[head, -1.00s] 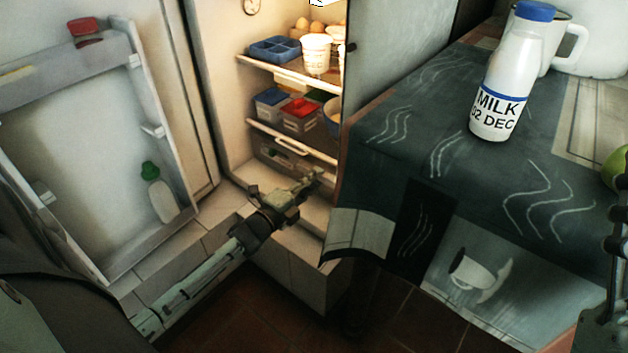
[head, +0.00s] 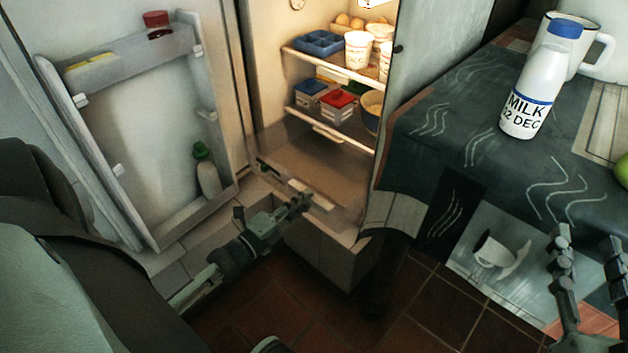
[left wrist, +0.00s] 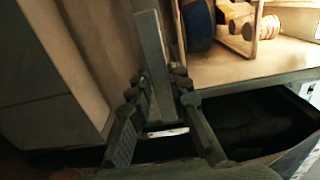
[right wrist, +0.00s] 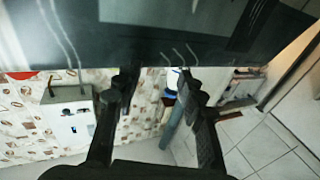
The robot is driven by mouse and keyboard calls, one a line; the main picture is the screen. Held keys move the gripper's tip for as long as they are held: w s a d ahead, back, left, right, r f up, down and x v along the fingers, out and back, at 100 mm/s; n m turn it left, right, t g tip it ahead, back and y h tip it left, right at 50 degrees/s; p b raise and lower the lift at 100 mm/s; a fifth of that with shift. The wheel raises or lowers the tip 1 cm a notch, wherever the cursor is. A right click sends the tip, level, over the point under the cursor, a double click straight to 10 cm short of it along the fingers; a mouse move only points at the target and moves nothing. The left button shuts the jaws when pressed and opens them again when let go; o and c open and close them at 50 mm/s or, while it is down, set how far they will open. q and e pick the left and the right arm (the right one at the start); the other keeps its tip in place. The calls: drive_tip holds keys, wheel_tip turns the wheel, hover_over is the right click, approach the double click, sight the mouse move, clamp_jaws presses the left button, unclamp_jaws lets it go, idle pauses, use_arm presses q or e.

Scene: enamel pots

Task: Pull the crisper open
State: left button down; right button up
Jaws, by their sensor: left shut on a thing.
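The crisper (head: 345,213) is a see-through drawer at the bottom of the lit fridge. It stands pulled out past the lower shelf, and its inside looks empty from above. Its pale handle (head: 312,194) is on the front. My left gripper (head: 298,204) is at the handle, shut on it; in the left wrist view the handle (left wrist: 152,60) runs between the two fingers (left wrist: 158,100). The fingers hide part of the handle. My right gripper (head: 588,250) is open and empty, in front of the table; its fingers are apart in the right wrist view (right wrist: 158,90).
The fridge door (head: 150,130) stands open at the left, with a green-capped bottle (head: 208,175) in it. Fridge shelves (head: 330,130) hold tubs and eggs. A table (head: 440,130) with a milk bottle (head: 530,90) and white mug (head: 578,45) stands at right. Open floor lies in front.

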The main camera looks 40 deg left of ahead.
use_arm(q)
drive_tip(key=shift+s+f, duration=0.35)
drive_tip(key=shift+s, duration=0.35)
use_arm(e)
drive_tip(key=shift+w+d+f+g, duration=0.1)
drive_tip(key=shift+d+f+g, duration=0.1)
drive_tip(key=shift+f, duration=0.25)
drive_tip(key=shift+d+f+g, duration=0.1)
drive_tip(key=shift+f+g, duration=0.1)
drive_tip(key=shift+f, duration=0.2)
use_arm(q)
drive_tip(key=c, duration=1.5)
unclamp_jaws()
drive_tip(key=shift+c, duration=0.2)
drive_tip(key=shift+o, duration=0.3)
drive_tip(key=shift+r, duration=0.1)
drive_tip(key=s+a, duration=0.1)
drive_tip(key=s, duration=1.1)
